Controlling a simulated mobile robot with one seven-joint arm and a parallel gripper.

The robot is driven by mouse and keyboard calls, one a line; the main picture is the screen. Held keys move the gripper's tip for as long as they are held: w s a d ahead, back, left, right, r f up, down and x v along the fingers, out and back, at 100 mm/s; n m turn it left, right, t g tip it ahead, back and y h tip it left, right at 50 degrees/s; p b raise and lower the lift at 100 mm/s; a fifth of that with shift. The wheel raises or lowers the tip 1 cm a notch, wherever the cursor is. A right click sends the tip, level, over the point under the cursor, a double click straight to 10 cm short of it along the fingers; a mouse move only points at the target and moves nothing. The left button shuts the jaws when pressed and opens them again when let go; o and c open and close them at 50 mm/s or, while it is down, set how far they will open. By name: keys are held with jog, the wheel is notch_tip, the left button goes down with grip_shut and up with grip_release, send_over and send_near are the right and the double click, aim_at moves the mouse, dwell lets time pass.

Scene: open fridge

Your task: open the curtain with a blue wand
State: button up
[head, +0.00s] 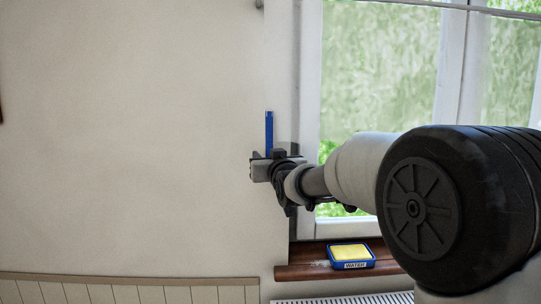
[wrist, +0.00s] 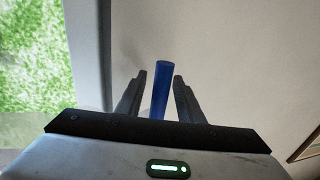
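The blue wand (head: 269,130) is a slim upright bar in front of the wall, just left of the window; its lower part is hidden behind my gripper (head: 262,168). In the wrist view the wand (wrist: 161,88) stands between the two dark fingers of my gripper (wrist: 159,88). A gap shows on each side of it, so the fingers look open around it. A pale, see-through greenish panel (head: 380,65) covers the upper window, with brighter green below its lower edge. I cannot tell for sure whether it is the curtain.
A thin rod (head: 500,12) crosses the top right. A blue tray (head: 352,266) with a yellow top sits on the brown wooden sill (head: 305,271), with a white radiator (head: 340,299) below. The wall (head: 130,130) at left is bare, with panelling (head: 120,291) at its foot.

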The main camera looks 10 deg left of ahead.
jog(key=shift+w+a, duration=0.1)
jog(key=shift+w, duration=0.25)
grip_shut()
